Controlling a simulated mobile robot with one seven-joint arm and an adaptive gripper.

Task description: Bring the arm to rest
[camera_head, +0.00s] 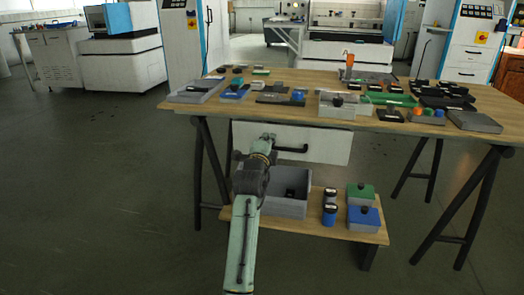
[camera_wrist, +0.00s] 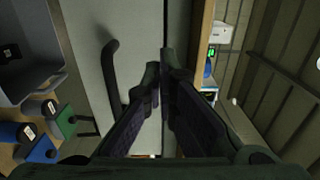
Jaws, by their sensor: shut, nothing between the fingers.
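My gripper (camera_wrist: 162,72) points at the pale drawer front under the table in the wrist view. Its two dark fingers are together at the tips, with nothing between them. In the head view my arm reaches up from the bottom edge, and the gripper (camera_head: 267,139) is in front of the drawer front (camera_head: 325,141), to the left of its dark handle (camera_head: 291,149). The handle also shows in the wrist view (camera_wrist: 111,72), left of the fingers. Whether the fingertips touch the drawer front I cannot tell.
The wooden table (camera_head: 290,82) carries trays, blocks and small parts. Its lower shelf (camera_head: 340,234) holds a grey bin (camera_head: 285,208), blue-topped and green-topped blocks (camera_head: 362,216) and small dark-capped containers (camera_head: 330,210). Black trestle legs (camera_head: 463,205) stand at both sides. Open floor lies at left.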

